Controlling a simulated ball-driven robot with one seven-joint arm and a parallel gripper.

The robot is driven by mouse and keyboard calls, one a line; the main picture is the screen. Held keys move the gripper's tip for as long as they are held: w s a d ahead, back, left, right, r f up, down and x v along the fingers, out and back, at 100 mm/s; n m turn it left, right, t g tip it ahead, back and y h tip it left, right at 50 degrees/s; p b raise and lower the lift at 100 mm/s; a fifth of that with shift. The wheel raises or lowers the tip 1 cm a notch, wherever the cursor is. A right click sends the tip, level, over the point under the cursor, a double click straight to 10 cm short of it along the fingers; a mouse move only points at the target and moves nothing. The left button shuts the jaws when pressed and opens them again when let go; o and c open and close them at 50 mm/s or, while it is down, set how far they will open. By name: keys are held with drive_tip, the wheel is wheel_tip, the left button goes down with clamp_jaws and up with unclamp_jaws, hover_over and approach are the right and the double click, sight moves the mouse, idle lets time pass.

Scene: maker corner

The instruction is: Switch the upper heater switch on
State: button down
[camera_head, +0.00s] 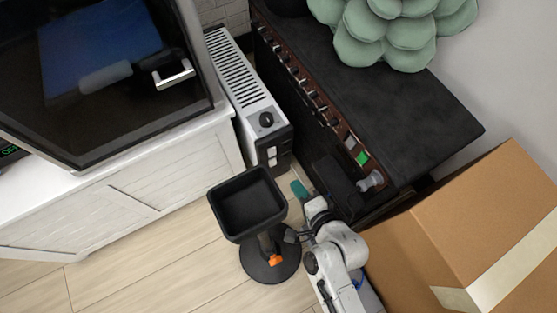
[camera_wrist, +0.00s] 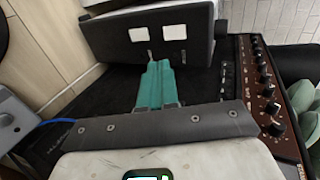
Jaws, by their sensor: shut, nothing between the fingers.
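The heater (camera_head: 243,85) is a white slatted unit with a dark end panel, standing between the white cabinet and the dark amplifier-like unit. Two small white switches, the upper one (camera_head: 271,152) and the lower one (camera_head: 272,162), sit on that panel below a black knob (camera_head: 266,119). In the wrist view the panel (camera_wrist: 155,50) shows both white switches side by side; I cannot tell which is upper there or how either is set. My gripper (camera_head: 297,187) has teal fingers, shut and empty. In the wrist view its tips (camera_wrist: 160,64) point at the panel, close to it; contact is unclear.
A black tray on a stand (camera_head: 248,204) is left of my gripper. The dark unit with knobs (camera_head: 400,110) stands to the right, with a green plant-like object (camera_head: 385,30) on top. A cardboard box (camera_head: 470,225) is at the lower right. Wooden floor (camera_head: 130,260) is clear at lower left.

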drive_tip(key=b, duration=0.4)
approach(273, 155)
drive_tip(key=f+x, duration=0.1)
drive_tip(key=x, duration=0.4)
drive_tip(key=shift+w+a+r, duration=0.1)
drive_tip(key=shift+w+a, duration=0.25)
drive_tip(key=shift+w, duration=0.2)
drive_tip(key=shift+w+a, duration=0.1)
drive_tip(key=shift+w, duration=0.1)
